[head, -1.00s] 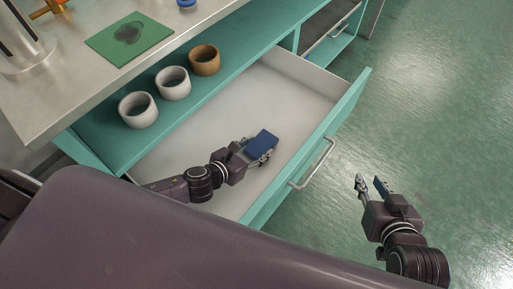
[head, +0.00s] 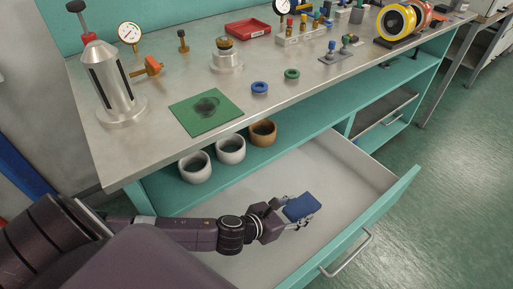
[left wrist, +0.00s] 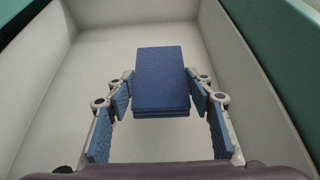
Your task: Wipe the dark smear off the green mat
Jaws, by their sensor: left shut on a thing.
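The green mat (head: 190,122) lies on the metal bench top near its front edge, with a dark round smear (head: 206,107) on it. My left gripper (head: 292,212) is shut on a blue block-like pad (head: 301,206) over the open drawer. In the left wrist view the blue pad (left wrist: 162,80) sits between the fingers of my left gripper (left wrist: 160,98), with the pale drawer floor behind it. My right gripper is out of the head view.
The open drawer (head: 345,165) juts out below the bench. Two white cups (head: 195,168) and a brown one (head: 263,133) stand on the shelf under the mat. A metal cylinder (head: 122,105) stands left of the mat; blue (head: 260,87) and green (head: 292,74) rings lie right of it.

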